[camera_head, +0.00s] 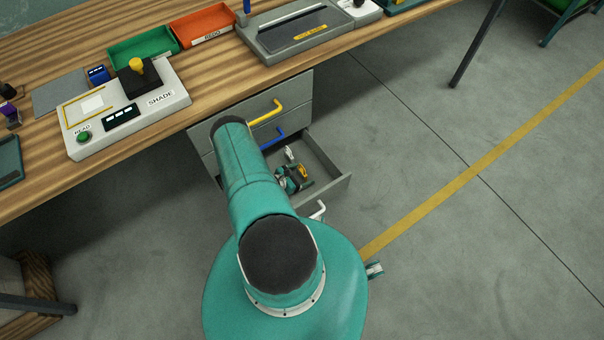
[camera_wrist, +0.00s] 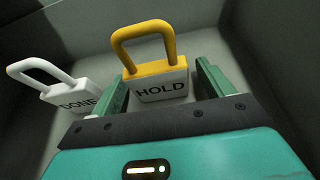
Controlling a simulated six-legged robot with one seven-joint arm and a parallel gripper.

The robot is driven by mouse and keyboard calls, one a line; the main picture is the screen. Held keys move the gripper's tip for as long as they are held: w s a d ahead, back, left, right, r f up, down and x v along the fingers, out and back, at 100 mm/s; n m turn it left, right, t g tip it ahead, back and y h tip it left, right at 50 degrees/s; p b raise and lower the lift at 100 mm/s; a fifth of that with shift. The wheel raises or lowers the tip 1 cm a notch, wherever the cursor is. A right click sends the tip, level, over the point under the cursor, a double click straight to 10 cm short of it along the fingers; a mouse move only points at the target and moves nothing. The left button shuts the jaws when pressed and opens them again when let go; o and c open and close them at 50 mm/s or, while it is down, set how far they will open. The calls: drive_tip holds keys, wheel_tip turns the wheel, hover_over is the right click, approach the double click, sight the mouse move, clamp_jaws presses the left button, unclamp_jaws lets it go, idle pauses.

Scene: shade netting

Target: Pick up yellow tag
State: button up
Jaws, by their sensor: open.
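The yellow tag (camera_wrist: 146,45) has a yellow loop handle on a pale block marked "HOLD", seen in the wrist view. It stands on the floor of an open drawer (camera_head: 332,185). My gripper (camera_wrist: 163,88) is open in the drawer, with one green finger on each side of the HOLD block. I cannot tell whether the fingers touch it. In the head view, the yellow loop (camera_head: 304,171) shows small beside my gripper (camera_head: 292,180). A white tag (camera_wrist: 66,90) marked "DONE" stands to the left, outside the left finger.
The drawer walls (camera_wrist: 275,50) surround the tags closely. The wooden bench (camera_head: 225,75) carries a SHADE control box (camera_head: 140,115), a green tray (camera_head: 143,45) and a red tray (camera_head: 203,25).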

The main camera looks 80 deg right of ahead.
drive_tip(key=shift+c, duration=0.2)
drive_tip(key=c, duration=1)
drive_tip(key=shift+r, duration=0.15)
